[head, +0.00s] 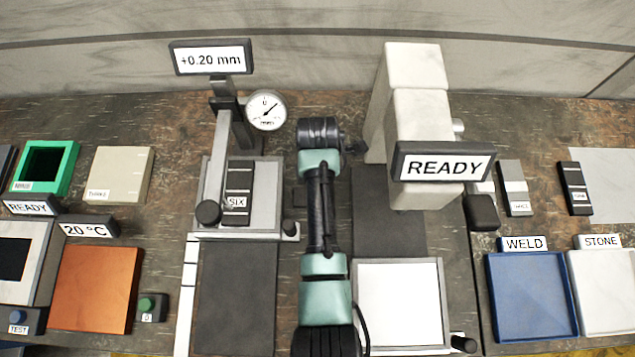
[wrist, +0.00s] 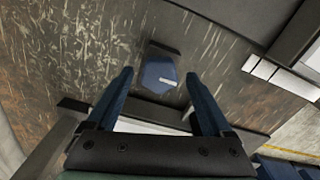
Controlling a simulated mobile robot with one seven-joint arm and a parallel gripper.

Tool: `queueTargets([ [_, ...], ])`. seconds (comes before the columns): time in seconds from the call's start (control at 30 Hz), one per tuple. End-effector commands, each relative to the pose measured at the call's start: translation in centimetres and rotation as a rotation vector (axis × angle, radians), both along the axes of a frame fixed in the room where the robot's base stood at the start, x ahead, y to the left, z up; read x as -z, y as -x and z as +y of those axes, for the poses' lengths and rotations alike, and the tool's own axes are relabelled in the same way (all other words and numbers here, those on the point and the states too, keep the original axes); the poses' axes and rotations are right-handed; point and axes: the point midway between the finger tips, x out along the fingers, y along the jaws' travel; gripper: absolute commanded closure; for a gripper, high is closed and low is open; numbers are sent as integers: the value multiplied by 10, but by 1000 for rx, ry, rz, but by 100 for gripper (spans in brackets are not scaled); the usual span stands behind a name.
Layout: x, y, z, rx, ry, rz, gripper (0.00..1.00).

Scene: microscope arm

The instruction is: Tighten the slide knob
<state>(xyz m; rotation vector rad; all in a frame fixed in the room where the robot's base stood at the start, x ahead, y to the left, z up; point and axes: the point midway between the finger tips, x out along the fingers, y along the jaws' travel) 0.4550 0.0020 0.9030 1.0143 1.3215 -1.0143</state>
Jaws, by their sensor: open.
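My gripper (wrist: 158,76) is open in the wrist view, with two dark blue fingers spread apart. A blue faceted knob (wrist: 157,76) with a white bar mark shows between the fingertips, with clear gaps to both. I cannot tell whether the fingertips are level with it or short of it. It may be the slide knob, but no label shows. In the head view my gripper's fingers are hidden by my arm, and I cannot make out this knob there. Dark round knobs (head: 208,212) stand at the front of the gauge stand (head: 243,232).
A dial gauge (head: 266,111) and a "+0.20 mm" display (head: 211,58) stand left of my arm. A white column machine (head: 420,110) with a "READY" sign (head: 443,168) stands close on the right. Blue (head: 495,300) and white (head: 600,295) trays lie far right.

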Motion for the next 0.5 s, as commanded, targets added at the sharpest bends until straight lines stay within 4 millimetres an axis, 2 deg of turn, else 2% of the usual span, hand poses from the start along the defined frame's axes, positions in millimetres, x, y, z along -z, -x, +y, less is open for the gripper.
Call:
queueTargets([
  [0.07,0,0,0,0,0,0,15],
  [0.1,0,0,0,0,0,0,19],
  [0.5,0,0,0,0,0,1,91],
])
